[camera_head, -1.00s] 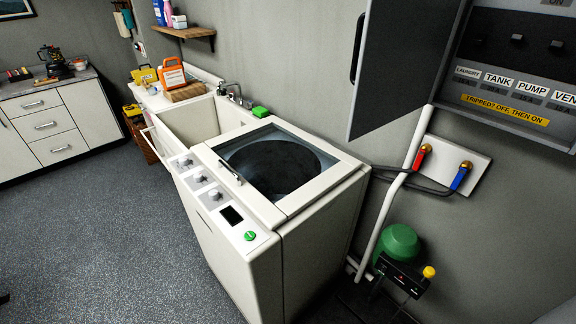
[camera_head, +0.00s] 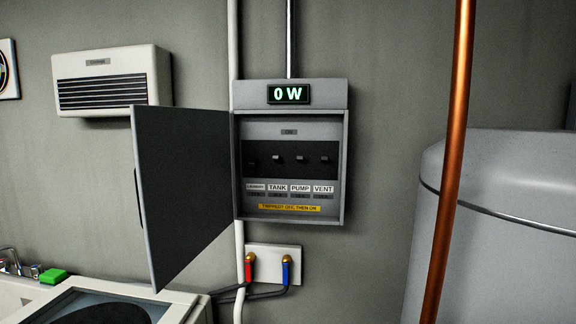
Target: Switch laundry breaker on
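The grey breaker box (camera_head: 345,190) hangs on the wall near the middle of the head view. Its door (camera_head: 183,190) stands open to the left. Inside is a row of several black breakers. The laundry breaker (camera_head: 252,163) is at the far left, above the "LAUNDRY" label (camera_head: 256,187). Its lever is dark and seems to sit lower than the levers above TANK (camera_head: 276,157), PUMP (camera_head: 300,158) and VENT (camera_head: 324,159). A yellow label (camera_head: 289,208) reads "TRIPPED? OFF, THEN ON". The display (camera_head: 288,94) on top reads "0 W". Neither gripper is in view.
A copper pipe (camera_head: 449,160) and a large grey tank (camera_head: 510,220) stand to the right. A red valve (camera_head: 249,267) and a blue valve (camera_head: 286,270) are below the box. The washer (camera_head: 180,305) is at lower left. The space before the box looks clear.

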